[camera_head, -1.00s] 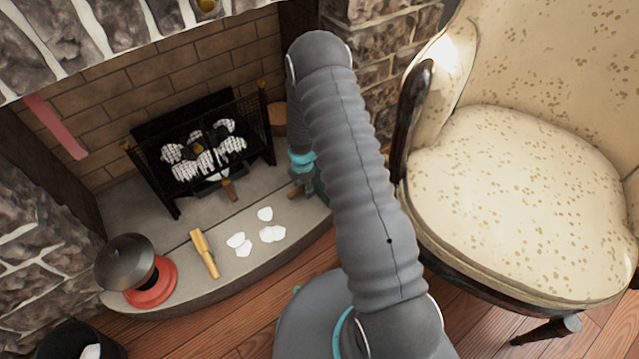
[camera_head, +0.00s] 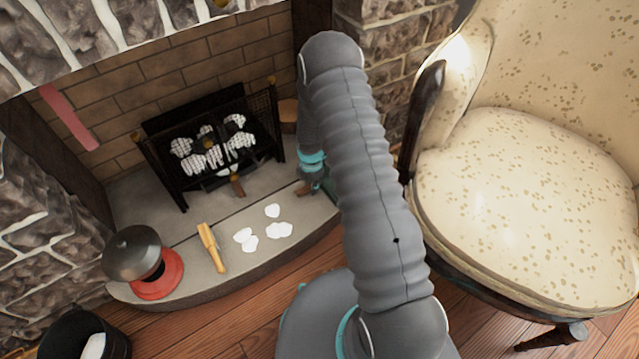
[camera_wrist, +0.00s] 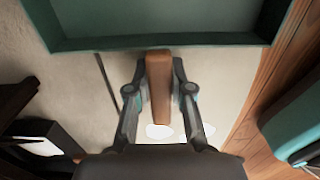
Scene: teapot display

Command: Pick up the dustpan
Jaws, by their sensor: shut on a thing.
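The dustpan shows in the wrist view as a teal pan with a raised rim (camera_wrist: 160,41) and a brown wooden handle (camera_wrist: 158,82). My gripper (camera_wrist: 159,92) has one finger on each side of the handle and is shut on it, just below the pan. In the head view my gripper (camera_head: 314,180) is low at the right end of the hearth. There, only the brown handle end (camera_head: 304,191) and a sliver of teal show; my arm hides most of the dustpan. I cannot tell whether the pan touches the hearth.
White scraps (camera_head: 279,230) and a wooden-handled tool (camera_head: 212,247) lie on the hearth (camera_head: 170,215). A black fire grate (camera_head: 212,145) stands behind. A red-based pot (camera_head: 155,280) is at left, a black bucket (camera_head: 60,335) front left. An armchair (camera_head: 530,190) fills the right.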

